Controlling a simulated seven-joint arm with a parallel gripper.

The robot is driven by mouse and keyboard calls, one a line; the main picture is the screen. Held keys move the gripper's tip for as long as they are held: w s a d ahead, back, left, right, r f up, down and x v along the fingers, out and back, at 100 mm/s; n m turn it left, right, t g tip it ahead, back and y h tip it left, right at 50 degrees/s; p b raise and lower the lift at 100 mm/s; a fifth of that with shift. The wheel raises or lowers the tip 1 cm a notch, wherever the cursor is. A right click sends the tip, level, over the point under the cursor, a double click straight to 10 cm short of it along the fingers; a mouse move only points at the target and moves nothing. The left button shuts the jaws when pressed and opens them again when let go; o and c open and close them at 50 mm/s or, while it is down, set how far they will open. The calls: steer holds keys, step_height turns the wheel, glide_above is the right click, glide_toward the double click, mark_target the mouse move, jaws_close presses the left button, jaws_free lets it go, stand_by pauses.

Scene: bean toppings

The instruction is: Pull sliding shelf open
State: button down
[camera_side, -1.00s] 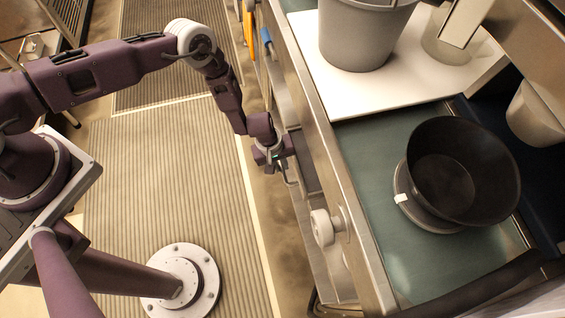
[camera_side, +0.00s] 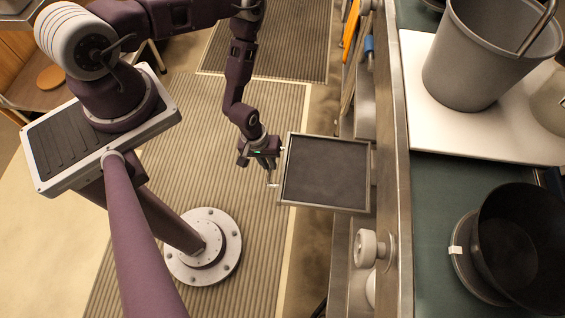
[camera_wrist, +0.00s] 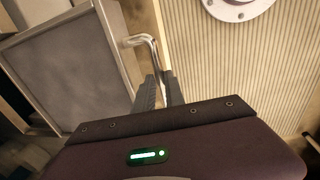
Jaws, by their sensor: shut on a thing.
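The sliding shelf (camera_side: 326,172) is a dark flat panel in a metal frame. In the side view it sticks out from under the counter, over the floor. My gripper (camera_side: 272,171) is at the shelf's left front edge, shut on the shelf's handle. In the wrist view the shelf (camera_wrist: 72,75) fills the upper left, and the bent metal handle (camera_wrist: 146,40) runs down between the fingers of my gripper (camera_wrist: 160,88). The fingertips partly hide the handle's lower part.
The counter (camera_side: 440,190) stands to the right, with a grey bucket (camera_side: 478,60) and a black bowl (camera_side: 520,245) on it. A round knob (camera_side: 368,248) sticks out from the counter front near the shelf.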

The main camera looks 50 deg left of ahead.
steer(key=shift+s+a+f, duration=0.1)
steer(key=shift+s+a, duration=0.15)
steer(key=shift+a, duration=0.05)
steer(key=c, duration=1.4)
jaws_free()
step_height(320, 180, up, 7)
steer(key=shift+s+a, duration=0.4)
steer(key=shift+s, duration=0.05)
steer(key=shift+w, duration=0.1)
